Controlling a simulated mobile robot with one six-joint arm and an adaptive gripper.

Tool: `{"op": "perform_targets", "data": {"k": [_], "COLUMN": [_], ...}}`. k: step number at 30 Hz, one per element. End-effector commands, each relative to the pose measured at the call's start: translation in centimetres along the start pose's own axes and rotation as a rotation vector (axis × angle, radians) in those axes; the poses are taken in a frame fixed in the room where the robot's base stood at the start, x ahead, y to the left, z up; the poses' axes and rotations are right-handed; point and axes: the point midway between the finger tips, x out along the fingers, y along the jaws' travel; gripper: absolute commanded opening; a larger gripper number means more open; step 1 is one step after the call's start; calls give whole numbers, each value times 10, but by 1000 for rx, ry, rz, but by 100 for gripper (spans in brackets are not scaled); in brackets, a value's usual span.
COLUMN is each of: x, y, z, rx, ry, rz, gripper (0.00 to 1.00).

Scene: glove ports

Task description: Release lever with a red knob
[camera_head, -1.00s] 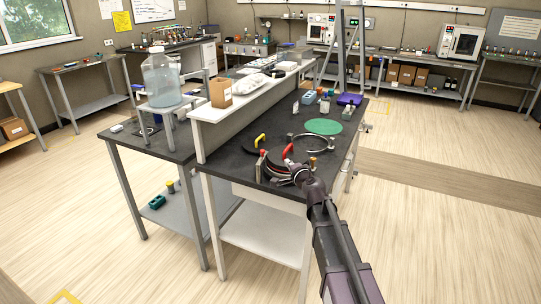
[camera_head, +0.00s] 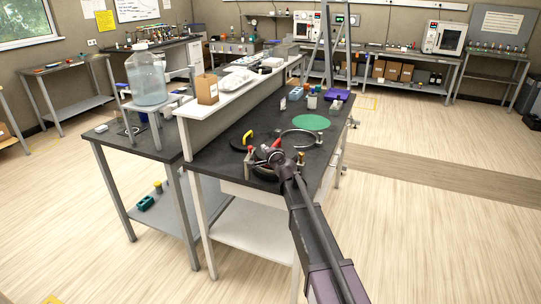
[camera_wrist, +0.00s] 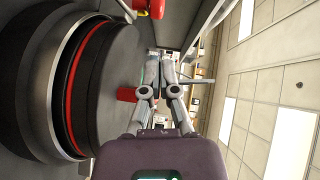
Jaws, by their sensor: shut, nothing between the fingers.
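In the wrist view, a round port with a black disc (camera_wrist: 125,75), a red ring and a grey outer collar (camera_wrist: 40,85) fills the left side. A red knob (camera_wrist: 150,8) shows at the top edge; its lever is mostly out of frame. A red tab (camera_wrist: 127,95) shows at the disc's edge beside my fingers. My gripper (camera_wrist: 160,55) is shut and empty, alongside the disc; I cannot tell whether it touches. In the head view my gripper (camera_head: 264,153) is over the port at the bench's near end, partly hiding it, with red parts (camera_head: 277,143) close by.
A yellow handle (camera_head: 248,136) stands on a dark disc behind the gripper. A metal ring (camera_head: 301,138) and green mat (camera_head: 311,122) lie farther back. A raised white shelf (camera_head: 230,106) runs along the bench's left, carrying a cardboard box (camera_head: 206,90). Floor to the right is clear.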

Motion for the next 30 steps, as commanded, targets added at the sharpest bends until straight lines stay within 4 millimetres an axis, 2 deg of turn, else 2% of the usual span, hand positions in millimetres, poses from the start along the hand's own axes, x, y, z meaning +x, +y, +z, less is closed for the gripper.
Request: {"op": "perform_targets", "data": {"k": [3, 9, 20, 21, 30], "x": [11, 20, 22, 18, 23], "y": [1, 0, 0, 1, -1], "z": [14, 23, 26, 20, 30], "rx": [-1, -1, 0, 1, -1], "ry": [-4, -2, -3, 0, -6], "rz": [0, 0, 0, 0, -1], "gripper": [0, 0, 0, 0, 0]}}
